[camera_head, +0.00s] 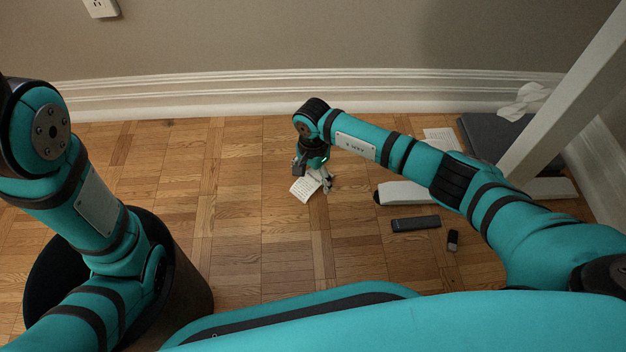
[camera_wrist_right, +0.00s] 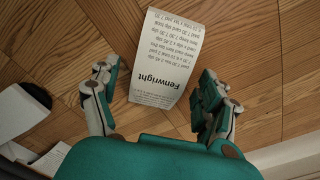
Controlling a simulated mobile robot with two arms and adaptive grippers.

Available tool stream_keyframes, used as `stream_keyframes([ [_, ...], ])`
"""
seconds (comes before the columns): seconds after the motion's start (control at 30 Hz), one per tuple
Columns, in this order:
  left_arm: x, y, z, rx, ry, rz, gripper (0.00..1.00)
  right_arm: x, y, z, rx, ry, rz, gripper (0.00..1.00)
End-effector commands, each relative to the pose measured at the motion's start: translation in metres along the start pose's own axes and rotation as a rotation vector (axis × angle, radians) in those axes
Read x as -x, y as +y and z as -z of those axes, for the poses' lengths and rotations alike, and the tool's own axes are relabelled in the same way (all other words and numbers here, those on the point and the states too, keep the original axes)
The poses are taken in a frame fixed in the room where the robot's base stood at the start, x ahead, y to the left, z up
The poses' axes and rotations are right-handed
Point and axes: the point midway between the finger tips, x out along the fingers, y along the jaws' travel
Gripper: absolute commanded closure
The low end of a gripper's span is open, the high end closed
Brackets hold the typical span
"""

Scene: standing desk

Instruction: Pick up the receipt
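The receipt (camera_head: 304,189) is a small white slip with printed lines, lying on the wood floor near the middle of the head view. In the right wrist view the receipt (camera_wrist_right: 167,55) shows the heading "Fenwright" upside down, and it looks slightly curled. My right gripper (camera_head: 313,178) is over the receipt and partly hides it in the head view. In the right wrist view my right gripper (camera_wrist_right: 158,72) is open, with one finger on each side of the slip and a gap to both edges. My left gripper is out of view.
A dark remote-like object (camera_head: 415,223) and a small black item (camera_head: 453,240) lie right of the receipt. Beyond are another printed paper (camera_head: 440,137), crumpled white paper (camera_head: 525,99) and a white desk leg (camera_head: 560,95). A dark bin (camera_head: 190,290) stands lower left. Floor left is clear.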

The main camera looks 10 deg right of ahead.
Motion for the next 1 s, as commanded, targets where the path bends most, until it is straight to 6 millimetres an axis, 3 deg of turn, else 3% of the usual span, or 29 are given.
stream_keyframes([
  [0.03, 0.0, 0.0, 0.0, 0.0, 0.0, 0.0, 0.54, 0.0, 0.0, 0.0, 0.0, 0.0, 0.0, 0.3],
  [0.23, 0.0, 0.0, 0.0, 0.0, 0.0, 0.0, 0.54, 0.0, 0.0, 0.0, 0.0, 0.0, 0.0, 0.55],
  [0.67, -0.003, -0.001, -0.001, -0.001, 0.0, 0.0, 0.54, 0.004, 0.0, 0.0, 0.0, 0.001, 0.0, 0.55],
  [1.0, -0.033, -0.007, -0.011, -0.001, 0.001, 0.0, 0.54, 0.043, -0.001, 0.001, 0.0, 0.002, 0.001, 0.55],
])
